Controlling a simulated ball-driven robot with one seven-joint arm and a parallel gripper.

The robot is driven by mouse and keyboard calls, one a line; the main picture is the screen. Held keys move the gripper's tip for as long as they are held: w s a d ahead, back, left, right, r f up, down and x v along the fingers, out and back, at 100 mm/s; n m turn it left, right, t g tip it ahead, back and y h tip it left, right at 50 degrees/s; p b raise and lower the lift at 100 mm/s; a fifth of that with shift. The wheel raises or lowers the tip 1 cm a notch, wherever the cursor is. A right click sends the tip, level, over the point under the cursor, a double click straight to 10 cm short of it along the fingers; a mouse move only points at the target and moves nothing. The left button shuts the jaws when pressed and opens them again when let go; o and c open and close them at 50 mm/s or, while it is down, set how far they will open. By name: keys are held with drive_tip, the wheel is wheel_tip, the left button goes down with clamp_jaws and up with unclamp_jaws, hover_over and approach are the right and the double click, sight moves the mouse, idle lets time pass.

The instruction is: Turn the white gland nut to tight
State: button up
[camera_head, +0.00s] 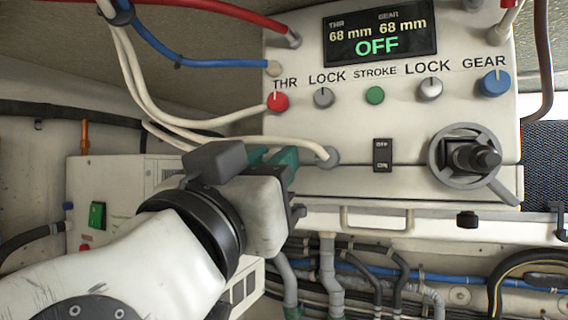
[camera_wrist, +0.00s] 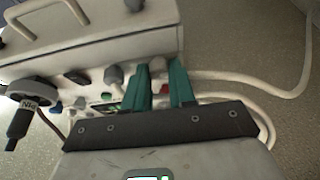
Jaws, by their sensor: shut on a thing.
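My gripper (camera_head: 278,158) has teal fingers and reaches to the lower left edge of the white control box (camera_head: 400,135). In the wrist view the fingers (camera_wrist: 168,82) are closed around a small pale part, the white gland nut (camera_wrist: 158,65), at the box edge. The fingers hide most of it, and in the head view it is hidden behind them. How far it is turned cannot be seen. A white cable (camera_wrist: 225,76) runs to the right from close by the fingertips.
A grey gland (camera_head: 328,157) with a white cable sits just right of the fingers. A grey handwheel (camera_head: 468,155) projects at the box's right. Red (camera_head: 235,10) and blue (camera_head: 170,48) cables cross above. Pipes and hoses (camera_head: 335,275) run below.

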clamp_jaws()
drive_tip(key=shift+f+m+b, duration=0.15)
drive_tip(key=shift+m+b, duration=0.35)
drive_tip(key=shift+b, duration=0.25)
drive_tip(key=shift+w+a+r+m+g+h+b, duration=0.15)
drive_tip(key=shift+m+g+h+b, duration=0.9)
drive_tip(key=shift+m, duration=2.9)
drive_tip(key=shift+s+a+r+m+g+h+b, duration=0.15)
drive_tip(key=shift+m+g+b, duration=0.35)
drive_tip(key=shift+m+g, duration=2.4)
drive_tip(key=shift+w+r+m+g+h+b, duration=0.2)
drive_tip(key=shift+m+h+b, duration=0.55)
drive_tip(key=shift+m, duration=4.3)
drive_tip(key=shift+s, duration=0.1)
drive_tip(key=o, duration=0.6)
unclamp_jaws()
